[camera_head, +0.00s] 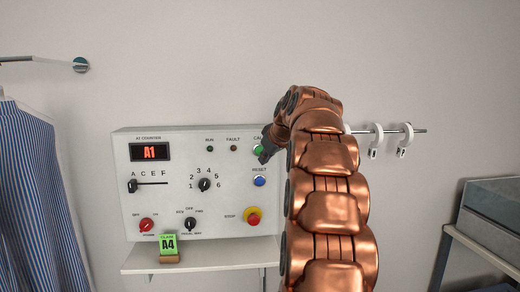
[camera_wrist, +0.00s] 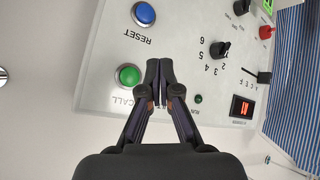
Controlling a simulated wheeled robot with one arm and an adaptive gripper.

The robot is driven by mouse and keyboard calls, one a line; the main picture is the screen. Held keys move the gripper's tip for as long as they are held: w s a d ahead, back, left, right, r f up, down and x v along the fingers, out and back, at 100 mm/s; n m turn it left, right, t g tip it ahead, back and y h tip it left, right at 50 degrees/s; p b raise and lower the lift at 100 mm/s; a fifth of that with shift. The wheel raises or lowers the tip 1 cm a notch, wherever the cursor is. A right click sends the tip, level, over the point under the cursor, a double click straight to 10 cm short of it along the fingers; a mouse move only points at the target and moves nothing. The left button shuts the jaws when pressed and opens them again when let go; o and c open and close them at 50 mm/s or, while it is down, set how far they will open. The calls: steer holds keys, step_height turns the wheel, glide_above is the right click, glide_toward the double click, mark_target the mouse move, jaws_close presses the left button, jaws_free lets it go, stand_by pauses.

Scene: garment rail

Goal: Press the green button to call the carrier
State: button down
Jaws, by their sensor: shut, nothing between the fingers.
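The green button (camera_head: 258,150) labelled CALL is at the upper right of the white control panel (camera_head: 128,205), partly covered by my gripper (camera_head: 264,158) in the head view. In the wrist view the green button (camera_wrist: 129,76) shows clear, left of my gripper (camera_wrist: 160,64). The gripper's fingers are shut with nothing between them. The fingertips are near the panel face, beside the button; I cannot tell how large the gap is. The display (camera_head: 150,152) reads A1.
A blue RESET button (camera_head: 260,181) sits below the green one. A card marked A4 (camera_head: 169,245) stands on the shelf (camera_head: 215,262). Hooks (camera_head: 377,138) hang on a rail at right; a striped garment (camera_head: 38,200) hangs left.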

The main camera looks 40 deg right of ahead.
mark_target(260, 151)
steer(key=w+d+p, duration=0.3)
steer(key=w+d, duration=0.1)
steer(key=w, duration=0.1)
steer(key=shift+p, duration=0.3)
steer(key=shift+w, duration=0.2)
stand_by(1.2)
steer(key=shift+w+d+f, duration=0.1)
steer(key=shift+w+d, duration=0.15)
steer(key=shift+d, duration=0.05)
